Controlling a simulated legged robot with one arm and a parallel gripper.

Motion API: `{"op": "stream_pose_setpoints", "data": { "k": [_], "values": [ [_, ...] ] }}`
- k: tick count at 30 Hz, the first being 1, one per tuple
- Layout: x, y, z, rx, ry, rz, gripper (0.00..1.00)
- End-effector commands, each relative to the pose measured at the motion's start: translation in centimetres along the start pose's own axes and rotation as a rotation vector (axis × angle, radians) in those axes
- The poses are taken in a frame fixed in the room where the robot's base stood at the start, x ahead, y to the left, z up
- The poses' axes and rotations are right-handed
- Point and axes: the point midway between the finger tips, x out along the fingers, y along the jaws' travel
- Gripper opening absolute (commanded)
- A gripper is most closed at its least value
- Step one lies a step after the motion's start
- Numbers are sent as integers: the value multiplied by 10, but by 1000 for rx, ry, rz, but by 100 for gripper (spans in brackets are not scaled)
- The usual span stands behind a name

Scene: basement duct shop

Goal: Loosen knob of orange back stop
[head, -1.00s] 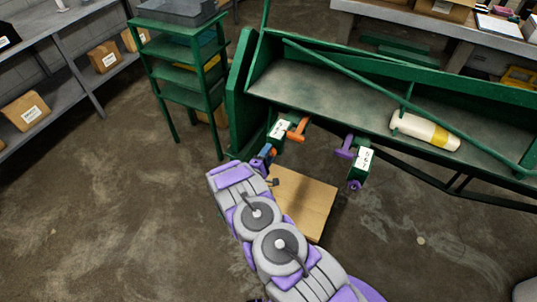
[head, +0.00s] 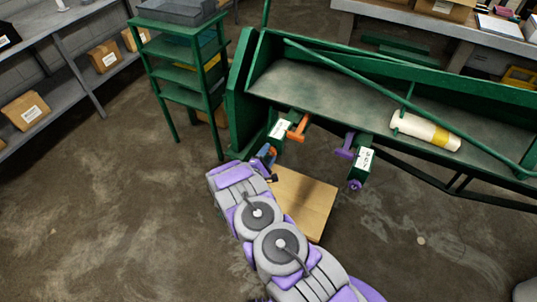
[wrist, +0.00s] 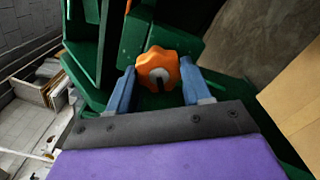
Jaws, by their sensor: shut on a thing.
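The orange back stop (head: 297,128) sits at the left front of the green machine, next to a white label. In the head view my gripper (head: 265,154) is at the machine's left front and my wrist mostly hides the knob. A purple back stop (head: 345,148) with a purple knob (head: 355,185) is to the right.
A green shelf rack (head: 185,80) stands at the left. The floor at left is clear.

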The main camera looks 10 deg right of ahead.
Motion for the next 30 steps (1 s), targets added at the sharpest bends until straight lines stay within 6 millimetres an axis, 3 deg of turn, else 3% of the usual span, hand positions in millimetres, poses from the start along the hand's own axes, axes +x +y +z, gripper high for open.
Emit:
{"op": "stream_pose_setpoints", "data": {
  "k": [2, 3, 10, 20, 26, 30],
  "values": [
    [-2, -1, -3, -2, 9, -2, 19],
    [-2, -1, -3, -3, 9, -2, 50],
    [-2, -1, 0, -1, 4, -1, 72],
    [-5, 0, 2, 1, 2, -1, 73],
    [-34, 0, 1, -4, 5, 0, 73],
    [-66, 2, -1, -3, 6, 1, 73]
  ]
}}
